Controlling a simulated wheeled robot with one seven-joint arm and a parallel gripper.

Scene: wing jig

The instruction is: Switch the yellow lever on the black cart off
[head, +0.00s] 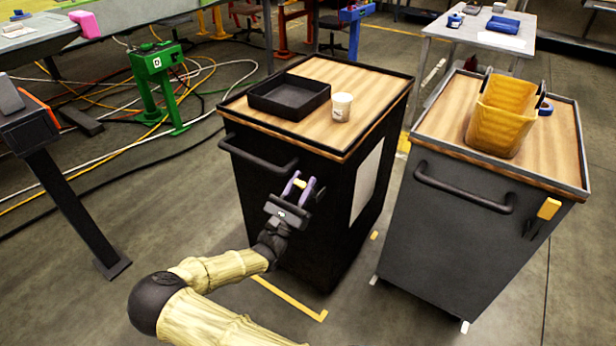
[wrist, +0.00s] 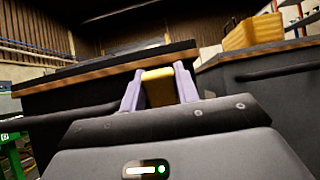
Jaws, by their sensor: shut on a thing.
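The black cart (head: 290,220) stands in the middle of the head view, with a wooden top and a black bar handle on its front. My gripper (head: 299,186) is at the right part of its front face, below the top edge. Its two purple fingers are shut on the yellow lever (head: 299,183), which shows as a small yellow piece between them. In the wrist view the lever (wrist: 158,87) sits between the fingertips (wrist: 158,90), in front of the cart's dark front. The lever's base is hidden, and I cannot tell which way it is set.
A black tray (head: 289,97) and a white cup (head: 341,106) stand on the black cart. To the right a grey cart (head: 450,235) carries a yellow bin (head: 504,116) and has its own yellow lever (head: 549,208). A green stand (head: 160,85) and cables lie at left.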

